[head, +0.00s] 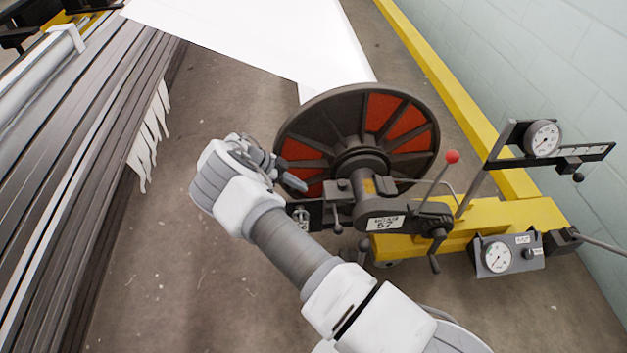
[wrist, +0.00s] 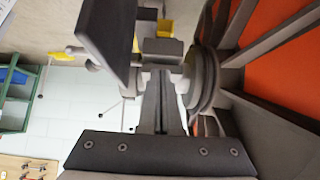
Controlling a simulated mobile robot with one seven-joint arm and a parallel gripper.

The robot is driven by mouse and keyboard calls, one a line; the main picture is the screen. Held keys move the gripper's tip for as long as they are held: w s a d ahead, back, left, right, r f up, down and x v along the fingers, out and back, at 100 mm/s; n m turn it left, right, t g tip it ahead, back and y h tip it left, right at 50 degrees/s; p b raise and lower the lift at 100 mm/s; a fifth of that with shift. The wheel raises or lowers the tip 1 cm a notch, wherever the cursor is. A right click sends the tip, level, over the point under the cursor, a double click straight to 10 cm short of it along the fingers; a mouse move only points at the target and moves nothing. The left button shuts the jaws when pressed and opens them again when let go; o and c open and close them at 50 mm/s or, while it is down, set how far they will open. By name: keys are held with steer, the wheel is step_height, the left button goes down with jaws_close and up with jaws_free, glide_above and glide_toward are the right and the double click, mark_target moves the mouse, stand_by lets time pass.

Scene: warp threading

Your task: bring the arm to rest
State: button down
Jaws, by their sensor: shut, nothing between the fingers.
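My gripper (head: 298,184) is at the end of my white and grey arm, which reaches up from the bottom right in the head view. Its fingers are shut and appear empty. They overlap the left edge of a large spoked reel (head: 398,122) with orange-red panels; whether they touch it cannot be told. The wrist view shows the reel's orange panels and dark spokes (wrist: 275,65) close on the right. A dark plate with screws crosses the bottom of that view.
A yellow stand (head: 480,225) carries the reel's hub, a red-knobbed lever (head: 452,157) and dial gauges (head: 543,138). Long dark beams (head: 75,150) run along the left. A white sheet (head: 255,35) spans the back. Open floor (head: 170,270) lies left of my arm.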

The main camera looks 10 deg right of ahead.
steer(key=shift+a+f, duration=0.25)
steer(key=shift+a, duration=0.5)
steer(key=shift+a+f, duration=0.2)
steer(key=shift+a, duration=0.5)
steer(key=shift+r, duration=0.1)
